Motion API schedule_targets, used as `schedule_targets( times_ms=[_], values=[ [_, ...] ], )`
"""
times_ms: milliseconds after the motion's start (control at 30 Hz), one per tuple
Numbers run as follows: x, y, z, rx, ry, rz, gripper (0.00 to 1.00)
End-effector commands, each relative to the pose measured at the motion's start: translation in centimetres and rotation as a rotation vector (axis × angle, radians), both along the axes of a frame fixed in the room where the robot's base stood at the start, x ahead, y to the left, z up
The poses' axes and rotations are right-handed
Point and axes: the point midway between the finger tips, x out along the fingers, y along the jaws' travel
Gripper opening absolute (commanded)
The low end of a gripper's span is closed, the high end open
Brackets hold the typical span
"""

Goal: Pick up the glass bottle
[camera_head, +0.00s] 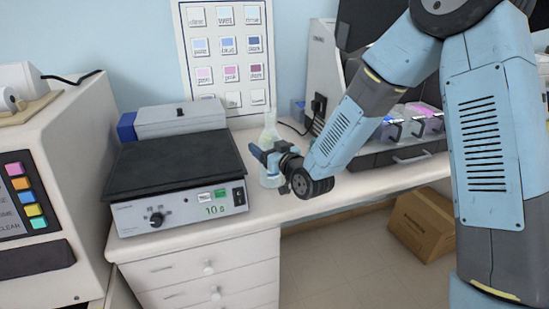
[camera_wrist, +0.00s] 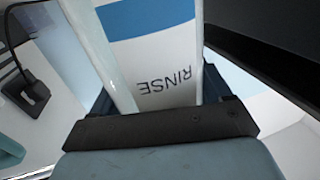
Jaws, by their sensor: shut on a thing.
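The glass bottle (camera_head: 270,134) stands upright on the white counter, right of the hot plate. It is clear, with a narrow neck. My gripper (camera_head: 269,153) is around its middle and hides part of it. The bottle's base shows below the jaws. In the wrist view the bottle (camera_wrist: 160,55) fills the space between the jaws, with a white label reading "RINSE" and a blue band. My gripper (camera_wrist: 158,104) is shut on it there. Whether the base touches the counter I cannot tell.
A hot plate (camera_head: 180,165) with a dark top stands close left of the bottle. A white machine with coloured buttons (camera_head: 60,170) is at the far left. A colour chart (camera_head: 228,60) leans on the wall behind. A cardboard box (camera_head: 425,222) is on the floor.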

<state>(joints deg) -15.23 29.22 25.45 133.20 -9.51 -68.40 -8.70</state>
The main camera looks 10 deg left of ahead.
Motion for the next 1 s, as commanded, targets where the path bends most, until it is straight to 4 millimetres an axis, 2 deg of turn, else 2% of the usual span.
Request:
schedule_targets(
  times_ms=[33,400,767,1000],
  values=[
    [-0.1,0.0,0.0,0.000,0.000,0.001,0.50],
    [-0.1,0.1,0.1,0.001,-0.001,0.001,0.16],
    [0.0,0.0,0.6,0.001,-0.002,0.001,0.16],
    [0.0,0.0,3.6,0.002,-0.006,0.000,0.16]
  ],
)
